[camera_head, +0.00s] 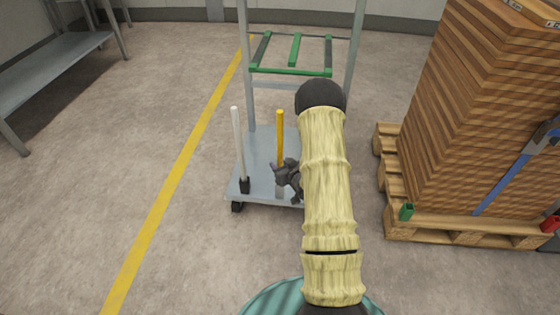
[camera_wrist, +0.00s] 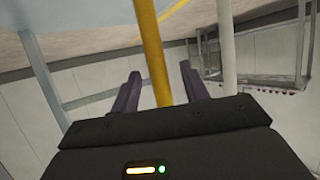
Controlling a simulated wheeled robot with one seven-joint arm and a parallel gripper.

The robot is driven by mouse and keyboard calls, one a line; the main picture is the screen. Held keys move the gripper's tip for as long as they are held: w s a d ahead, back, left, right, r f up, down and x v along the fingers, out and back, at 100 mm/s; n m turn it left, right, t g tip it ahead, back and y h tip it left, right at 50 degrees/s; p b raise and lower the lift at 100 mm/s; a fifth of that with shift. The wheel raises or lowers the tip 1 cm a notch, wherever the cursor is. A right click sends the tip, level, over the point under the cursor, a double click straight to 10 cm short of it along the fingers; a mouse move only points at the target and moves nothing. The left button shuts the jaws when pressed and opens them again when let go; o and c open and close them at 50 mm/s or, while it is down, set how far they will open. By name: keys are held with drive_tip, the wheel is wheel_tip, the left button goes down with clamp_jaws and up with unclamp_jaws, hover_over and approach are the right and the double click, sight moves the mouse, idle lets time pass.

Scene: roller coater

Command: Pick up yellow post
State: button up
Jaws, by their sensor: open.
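The yellow post (camera_head: 280,135) stands upright on a low grey wheeled cart (camera_head: 262,160) in the head view. My gripper (camera_head: 288,173) is at the lower part of the post, and my arm hides part of the cart. In the wrist view, the yellow post (camera_wrist: 152,50) runs down between the two dark fingers of my gripper (camera_wrist: 158,88). The fingers are apart, with gaps visible on both sides of the post.
A white post (camera_head: 238,145) stands left of the yellow one and shows in the wrist view (camera_wrist: 227,45). The cart's metal frame with green bars (camera_head: 290,71) rises behind. A pallet (camera_head: 460,233) stacked with boards is at right. A grey bench (camera_head: 60,62) stands at left; floor between is clear.

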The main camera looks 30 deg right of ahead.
sight(281, 142)
drive_tip(key=b+x, duration=0.2)
drive_tip(key=x, duration=0.1)
drive_tip(key=shift+w+f, duration=0.1)
drive_tip(key=shift+f, duration=0.25)
drive_tip(key=shift+w, duration=0.25)
drive_tip(key=shift+r, duration=0.1)
clamp_jaws()
drive_tip(key=shift+r, duration=0.1)
wheel_tip(281, 142, up, 10)
drive_tip(key=p, duration=0.6)
